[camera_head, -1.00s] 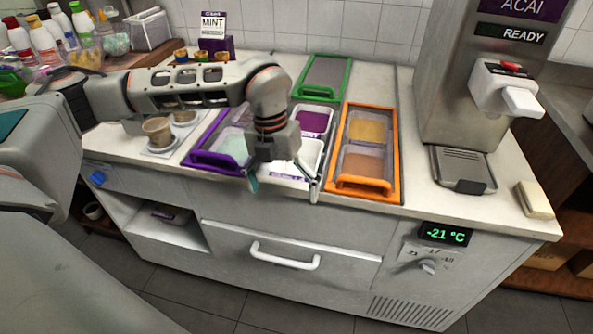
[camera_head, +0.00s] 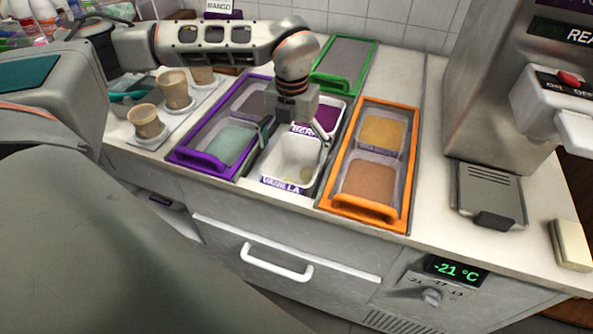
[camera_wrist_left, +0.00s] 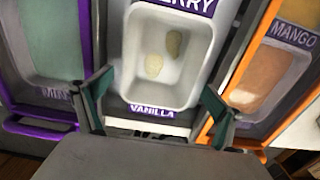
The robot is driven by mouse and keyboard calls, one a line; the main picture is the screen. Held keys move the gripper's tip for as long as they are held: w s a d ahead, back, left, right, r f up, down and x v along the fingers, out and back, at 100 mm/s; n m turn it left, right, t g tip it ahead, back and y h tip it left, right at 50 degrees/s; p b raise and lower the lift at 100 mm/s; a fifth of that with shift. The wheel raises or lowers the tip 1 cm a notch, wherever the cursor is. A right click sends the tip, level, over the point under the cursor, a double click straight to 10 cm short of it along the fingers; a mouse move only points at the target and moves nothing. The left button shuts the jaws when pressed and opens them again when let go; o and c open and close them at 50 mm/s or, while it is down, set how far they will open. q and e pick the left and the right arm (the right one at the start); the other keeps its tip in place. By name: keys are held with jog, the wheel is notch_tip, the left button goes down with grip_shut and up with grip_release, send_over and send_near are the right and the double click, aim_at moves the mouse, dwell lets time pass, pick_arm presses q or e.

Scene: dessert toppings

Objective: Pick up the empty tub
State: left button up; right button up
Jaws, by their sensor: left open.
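The vanilla tub (camera_head: 298,158) is a white rectangular tub set in the counter, with a purple VANILLA label on its front. It also shows in the left wrist view (camera_wrist_left: 160,96), empty but for two small pale yellow smears on its floor. My left gripper (camera_head: 293,139) is open above the tub, pointing down, with one finger towards each long side. In the left wrist view my left gripper (camera_wrist_left: 156,84) spans the tub's near part, its fingertips outside the left and right rims. I see no contact with the tub. My right gripper is not in view.
A purple-framed holder (camera_head: 177,158) is left of the tub and an orange-framed holder (camera_head: 404,214) is right, both close. A berry tub (camera_head: 327,117) sits behind. Cups (camera_head: 147,122) stand at left. The machine (camera_head: 489,98) stands at right.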

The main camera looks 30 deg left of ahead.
pick_arm(q)
notch_tip(320, 180, down, 5)
jog(key=shift+s+d+r, duration=0.1)
jog(key=shift+d+r, duration=0.05)
jog(key=shift+f, duration=0.25)
jog(key=c, duration=0.8)
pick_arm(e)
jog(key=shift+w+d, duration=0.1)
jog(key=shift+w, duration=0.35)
pick_arm(q)
jog(key=shift+r, duration=0.1)
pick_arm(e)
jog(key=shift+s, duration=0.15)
